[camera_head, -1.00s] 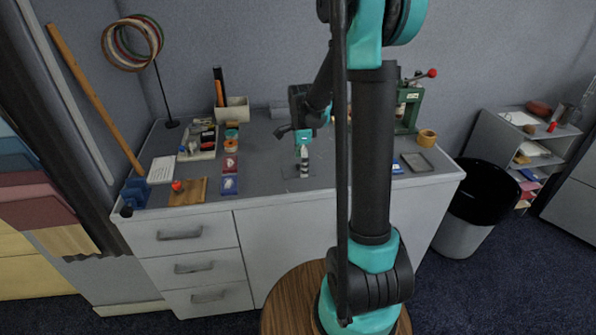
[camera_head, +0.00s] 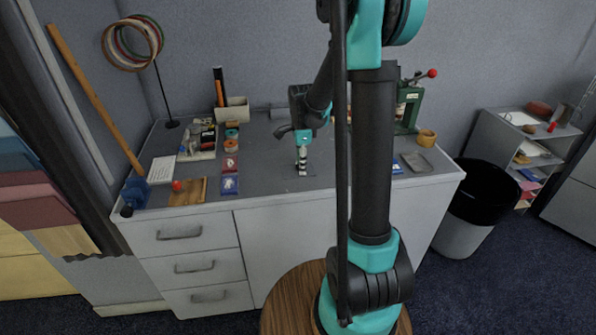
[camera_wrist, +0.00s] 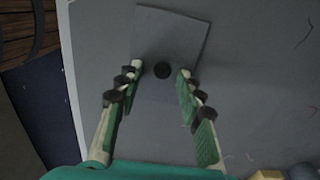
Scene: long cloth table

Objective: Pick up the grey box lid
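I cannot tell whether the fingertips touch the lid.
To the left lie blue and red cards (camera_head: 230,184), a wooden board (camera_head: 188,191) and a parts tray (camera_head: 203,143). To the right are a grey tray (camera_head: 416,162), an orange tape roll (camera_head: 427,138) and a green press (camera_head: 409,106). The surface right beside the lid is clear.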

